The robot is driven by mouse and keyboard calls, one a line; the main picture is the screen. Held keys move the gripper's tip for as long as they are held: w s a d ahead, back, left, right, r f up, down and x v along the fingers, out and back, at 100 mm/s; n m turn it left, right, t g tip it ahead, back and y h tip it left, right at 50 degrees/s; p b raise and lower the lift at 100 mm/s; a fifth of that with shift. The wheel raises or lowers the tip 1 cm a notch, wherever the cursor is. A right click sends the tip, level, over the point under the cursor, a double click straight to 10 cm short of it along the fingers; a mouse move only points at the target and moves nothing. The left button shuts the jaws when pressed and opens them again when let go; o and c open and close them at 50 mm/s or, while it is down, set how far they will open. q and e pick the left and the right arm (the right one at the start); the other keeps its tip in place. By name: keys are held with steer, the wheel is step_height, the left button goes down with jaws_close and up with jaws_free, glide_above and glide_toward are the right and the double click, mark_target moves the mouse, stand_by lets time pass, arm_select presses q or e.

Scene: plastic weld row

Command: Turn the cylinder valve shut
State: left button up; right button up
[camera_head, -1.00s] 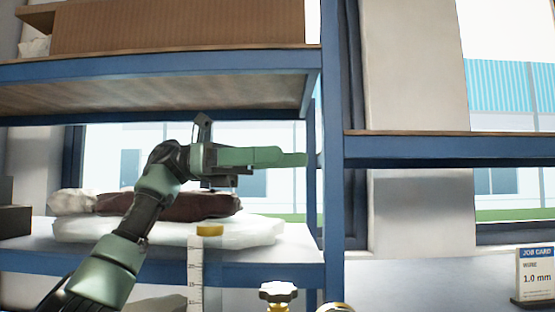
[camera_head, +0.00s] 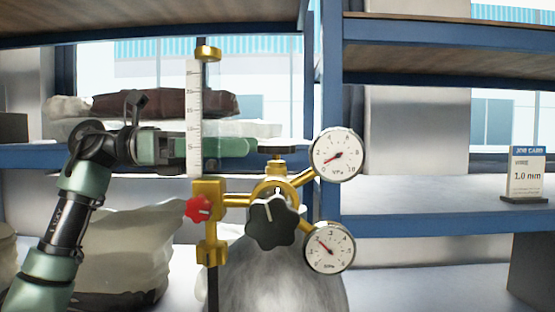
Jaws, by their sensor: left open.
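The gas cylinder (camera_head: 280,280) stands upright at bottom centre, grey and rounded at the top. Its valve has a dark handwheel (camera_head: 284,150) on a brass stem above the brass regulator. My left gripper (camera_head: 254,147) points right at about the handwheel's height, its green fingertips just left of the wheel. It is open with nothing seen between the fingers. The flowmeter tube (camera_head: 194,115) hides part of the gripper. I cannot tell whether a finger touches the wheel. My right gripper is not in view.
Two round gauges (camera_head: 338,154) and a black star knob (camera_head: 274,222) crowd the front of the regulator. A red knob (camera_head: 198,208) sits below the flowmeter. Blue-framed shelves (camera_head: 440,222) stand behind, with a job card (camera_head: 526,175) at right.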

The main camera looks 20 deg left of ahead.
mark_target(277, 146)
arm_select(q)
steer(key=p+x, duration=0.1)
steer(key=x, duration=0.5)
steer(key=shift+w+d, duration=0.1)
steer(key=shift+d, duration=0.2)
steer(key=shift+a, duration=0.1)
steer(key=c, duration=1.4)
steer(key=shift+o, duration=0.2)
steer(key=m+g+p, duration=0.1)
steer(key=g+p, duration=0.1)
steer(key=m+g+p, duration=0.1)
steer(key=g+p, duration=0.1)
steer(key=m+g+p, duration=0.1)
steer(key=g+p, duration=0.1)
steer(key=shift+r+m, duration=0.3)
steer(key=shift+r, duration=0.05)
steer(key=shift+f+m+g+p, duration=0.1)
steer(key=shift+m+g+p, duration=0.2)
steer(key=shift+p, duration=0.05)
steer(key=shift+f+g, duration=0.2)
steer(key=shift+g, duration=0.1)
